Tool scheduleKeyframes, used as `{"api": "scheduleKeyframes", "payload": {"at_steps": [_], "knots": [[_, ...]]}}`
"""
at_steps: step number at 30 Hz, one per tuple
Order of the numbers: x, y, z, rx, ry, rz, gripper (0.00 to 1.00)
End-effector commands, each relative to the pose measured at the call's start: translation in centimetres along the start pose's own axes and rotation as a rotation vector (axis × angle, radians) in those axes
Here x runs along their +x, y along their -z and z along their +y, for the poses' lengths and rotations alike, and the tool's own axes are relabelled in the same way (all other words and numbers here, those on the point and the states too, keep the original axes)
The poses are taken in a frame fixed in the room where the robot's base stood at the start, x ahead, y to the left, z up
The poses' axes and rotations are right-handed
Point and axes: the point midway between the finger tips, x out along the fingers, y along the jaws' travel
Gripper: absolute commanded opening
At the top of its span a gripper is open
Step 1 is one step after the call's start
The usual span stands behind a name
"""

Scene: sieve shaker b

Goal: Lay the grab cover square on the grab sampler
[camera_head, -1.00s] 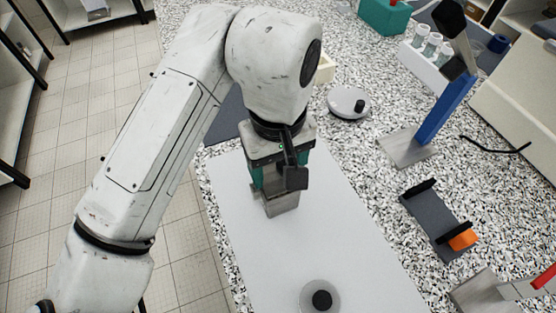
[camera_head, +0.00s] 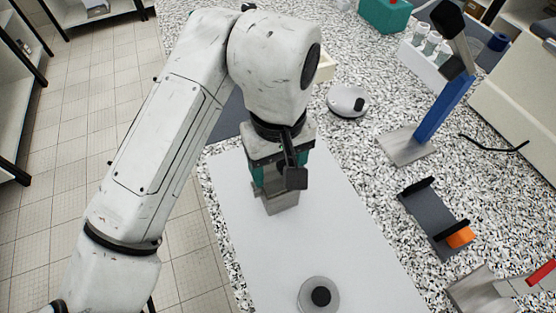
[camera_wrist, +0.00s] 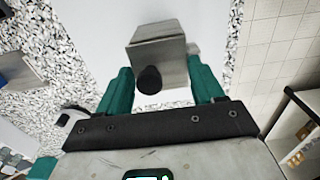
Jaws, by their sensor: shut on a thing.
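My gripper (camera_wrist: 160,95) has teal fingers and points down over the white board. A grey metal box shape, likely the grab sampler (camera_head: 283,203), shows just under my fingers in the head view. My gripper hides most of the cover there. I cannot tell where cover and sampler meet, whether they touch, or whether their edges line up.
A round grey lid with a black knob (camera_head: 319,295) lies on the white board (camera_head: 345,235). Another round lid (camera_head: 348,101) is on the speckled counter. A blue post stand (camera_head: 440,115) and a dark cradle (camera_head: 432,218) stand to the right.

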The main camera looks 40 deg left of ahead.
Motion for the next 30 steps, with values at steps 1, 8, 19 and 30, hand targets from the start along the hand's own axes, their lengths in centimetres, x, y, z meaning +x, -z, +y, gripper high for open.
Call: {"api": "scheduleKeyframes", "payload": {"at_steps": [1,8,19,30], "knots": [[-0.02,0.01,0.00,0.000,0.000,0.000,0.36],[0.08,0.00,0.01,0.000,-0.001,0.000,0.36],[0.59,0.03,0.00,-0.001,0.000,0.000,0.36],[0.61,0.02,0.00,-0.001,0.000,0.000,0.36]]}}
